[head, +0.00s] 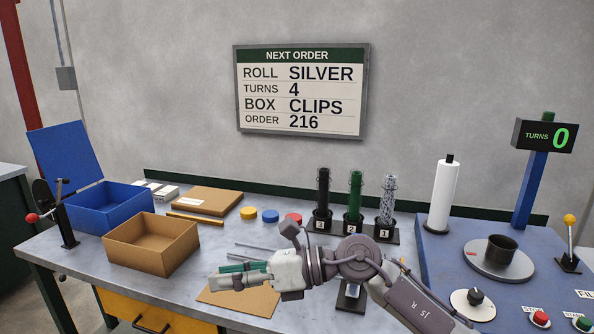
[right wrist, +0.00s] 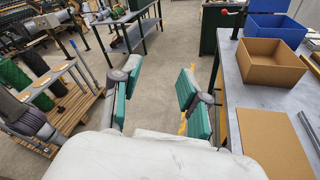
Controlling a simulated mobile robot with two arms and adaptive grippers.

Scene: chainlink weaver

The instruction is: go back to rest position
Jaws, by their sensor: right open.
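My right gripper (head: 226,276) reaches left across the front of the grey workbench (head: 150,280) in the head view, above a flat brown cardboard sheet (head: 238,299). In the right wrist view its two teal-padded fingers (right wrist: 158,95) stand apart with nothing between them, over the floor beside the bench. My right forearm hides part of the bench front. My left gripper is not in view.
An open cardboard box (head: 152,243) and a blue bin (head: 108,208) stand on the left. Three numbered rolls (head: 355,200) stand behind my arm. A blue station (head: 450,270) with a black cup (head: 501,249) is at right. Bare floor lies left of the bench.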

